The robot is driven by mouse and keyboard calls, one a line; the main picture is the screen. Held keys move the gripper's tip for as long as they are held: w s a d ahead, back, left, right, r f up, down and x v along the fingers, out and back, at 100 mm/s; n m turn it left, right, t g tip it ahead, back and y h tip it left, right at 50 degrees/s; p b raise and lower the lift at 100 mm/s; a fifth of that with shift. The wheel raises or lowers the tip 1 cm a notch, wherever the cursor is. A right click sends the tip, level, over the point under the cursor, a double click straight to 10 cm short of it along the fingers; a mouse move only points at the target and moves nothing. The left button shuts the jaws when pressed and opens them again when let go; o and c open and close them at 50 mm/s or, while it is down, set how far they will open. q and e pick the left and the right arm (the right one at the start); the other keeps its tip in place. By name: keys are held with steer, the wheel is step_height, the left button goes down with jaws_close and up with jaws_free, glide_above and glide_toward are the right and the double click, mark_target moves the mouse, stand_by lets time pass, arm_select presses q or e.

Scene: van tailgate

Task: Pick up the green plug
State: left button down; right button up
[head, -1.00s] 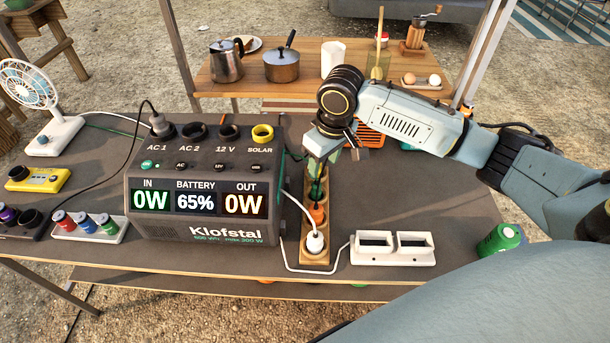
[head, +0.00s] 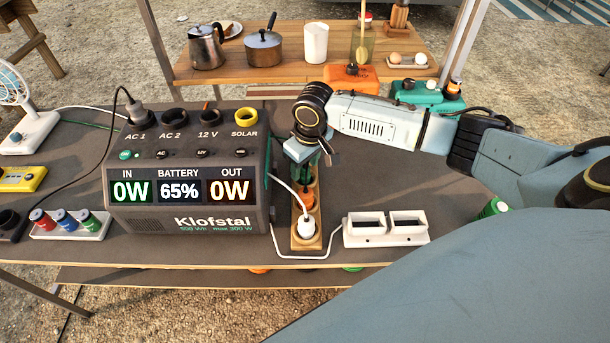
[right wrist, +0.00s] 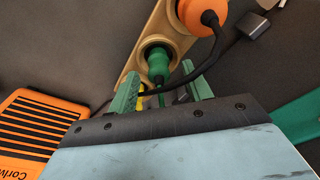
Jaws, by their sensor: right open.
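The green plug (right wrist: 158,62) stands in a round hole of the wooden holder (right wrist: 133,70). My right gripper (right wrist: 162,78) is open, with one green finger on each side of the plug's lower part in the right wrist view. I cannot tell whether the fingers touch it. In the head view my right gripper (head: 303,158) is over the far part of the holder (head: 299,244) and mostly hides the green plug. My left gripper is not in view.
An orange plug (head: 306,199) and a white plug (head: 306,225) stand in the same holder. The power station (head: 185,180) is close on the left, a white double socket (head: 386,229) on the right. A dark cable (right wrist: 205,65) runs near my right fingers. An orange case (head: 350,77) stands behind.

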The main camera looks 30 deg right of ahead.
steer(key=shift+w+f, duration=0.1)
steer(key=shift+f, duration=0.75)
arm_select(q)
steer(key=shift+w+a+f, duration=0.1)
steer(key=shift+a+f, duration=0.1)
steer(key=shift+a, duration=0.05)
arm_select(e)
steer(key=shift+c, duration=0.4)
